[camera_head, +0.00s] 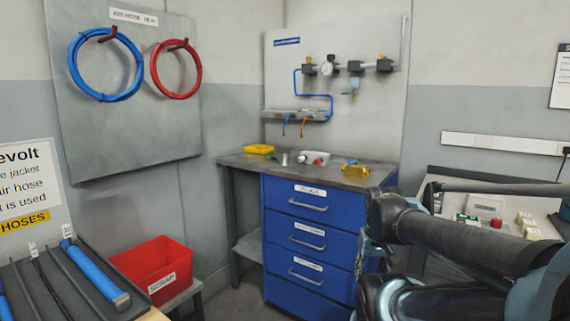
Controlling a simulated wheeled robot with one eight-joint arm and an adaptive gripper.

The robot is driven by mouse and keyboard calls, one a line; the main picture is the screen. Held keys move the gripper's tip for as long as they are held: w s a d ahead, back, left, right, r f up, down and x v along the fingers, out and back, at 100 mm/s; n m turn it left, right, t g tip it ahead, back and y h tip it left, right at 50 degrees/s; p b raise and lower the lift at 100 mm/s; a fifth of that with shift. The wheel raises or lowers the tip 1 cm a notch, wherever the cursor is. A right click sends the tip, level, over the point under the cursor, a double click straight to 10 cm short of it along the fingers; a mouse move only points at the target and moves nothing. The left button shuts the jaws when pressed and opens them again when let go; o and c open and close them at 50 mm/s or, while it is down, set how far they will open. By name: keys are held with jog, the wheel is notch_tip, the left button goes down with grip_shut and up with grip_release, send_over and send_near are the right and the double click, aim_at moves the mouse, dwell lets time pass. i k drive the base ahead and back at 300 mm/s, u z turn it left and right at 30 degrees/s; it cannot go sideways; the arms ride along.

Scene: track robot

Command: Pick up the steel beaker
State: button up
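A small silvery cylinder that looks like the steel beaker (284,159) stands on the dark top of the blue drawer bench (236,159). It sits between a yellow item (258,149) on its left and a white and red item (314,158) on its right. It is too small to make out in detail. My arm reaches in from the right edge, in front of the bench's right side and well apart from the cylinder. My gripper does not show in this view.
A brass-coloured block (355,170) lies at the bench's right end. A red scrap bin (152,270) stands left of the bench. A rack with blue hose (95,273) is at lower left. A table with small parts (486,205) is at right, partly behind my arm.

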aim_at(284, 158)
jog(key=z, duration=1)
jog(key=k, duration=1)
jog(key=u, duration=1.2)
jog(key=i, duration=1.7)
